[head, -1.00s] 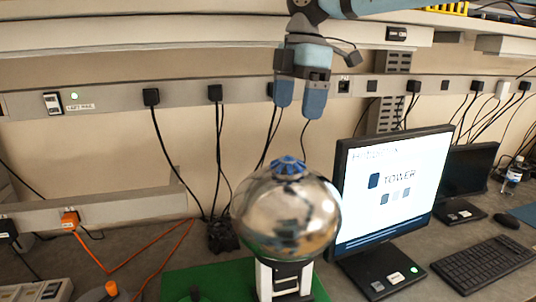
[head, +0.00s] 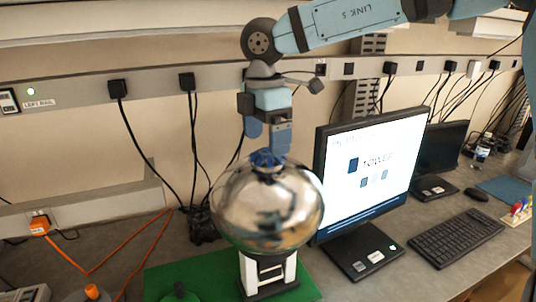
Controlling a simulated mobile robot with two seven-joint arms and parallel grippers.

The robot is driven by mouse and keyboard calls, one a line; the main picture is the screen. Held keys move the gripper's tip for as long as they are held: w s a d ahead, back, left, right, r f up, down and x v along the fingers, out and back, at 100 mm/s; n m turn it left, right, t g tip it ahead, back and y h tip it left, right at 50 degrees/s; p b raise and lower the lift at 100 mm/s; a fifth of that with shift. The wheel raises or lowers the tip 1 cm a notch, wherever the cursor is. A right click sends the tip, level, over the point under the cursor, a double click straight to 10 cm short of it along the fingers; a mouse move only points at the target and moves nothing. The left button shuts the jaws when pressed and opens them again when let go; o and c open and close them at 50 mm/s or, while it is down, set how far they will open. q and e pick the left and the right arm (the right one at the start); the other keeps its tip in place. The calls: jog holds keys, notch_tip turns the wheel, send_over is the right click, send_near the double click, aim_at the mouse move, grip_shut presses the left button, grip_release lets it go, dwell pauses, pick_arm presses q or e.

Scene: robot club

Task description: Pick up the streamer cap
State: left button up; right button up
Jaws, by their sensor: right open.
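The streamer cap, a small blue ribbed cap (head: 264,160), sits on top of a shiny metal sphere (head: 267,212). The sphere rests on a white and black stand (head: 267,272) on a green mat (head: 215,284). My right gripper (head: 267,142) points down right above the cap. Its blue fingers are apart, with the tips close to the cap, partly overlapping it in the picture. I cannot tell whether they touch it. My left gripper is out of view.
A monitor (head: 372,178) showing "TOWER" stands close to the right of the sphere. A keyboard (head: 457,238) and mouse (head: 475,195) lie farther right. Wall rail cables hang behind. An orange cable (head: 95,268) crosses the bench at left.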

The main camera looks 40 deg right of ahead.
aim_at(267, 150)
jog(key=f, duration=0.3)
jog(key=shift+w+d+f+p, duration=0.2)
jog(key=shift+d+f+p, duration=0.15)
jog(key=shift+f+p, duration=0.05)
jog(key=shift+s+a+r, duration=0.1)
jog(key=shift+s, duration=0.05)
jog(key=c, duration=1)
jog(key=shift+c, duration=0.2)
